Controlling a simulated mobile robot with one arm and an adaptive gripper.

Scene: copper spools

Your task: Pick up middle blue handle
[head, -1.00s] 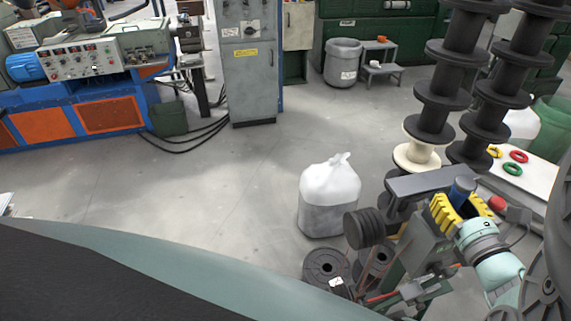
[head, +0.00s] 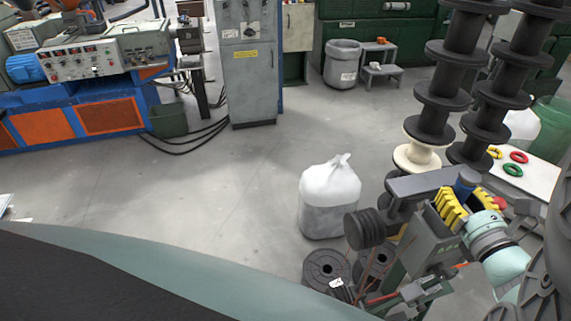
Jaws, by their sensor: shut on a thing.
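The blue handle (head: 466,184) is a short dark blue cylinder at the lower right, beside the grey bar on top of the grey-green machine (head: 425,240). My gripper (head: 467,198), with ribbed yellow fingers, comes in from the right and is shut on the blue handle. The fingers hide the handle's lower part. A red knob (head: 500,203) shows partly behind my gripper's right side.
Tall stacks of black spools (head: 441,92) stand behind the machine, with a cream spool (head: 416,157) at one base. A white sack (head: 329,197) and black spools (head: 326,267) are left of it. A white table (head: 530,180) holds coloured rings. Floor at centre left is clear.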

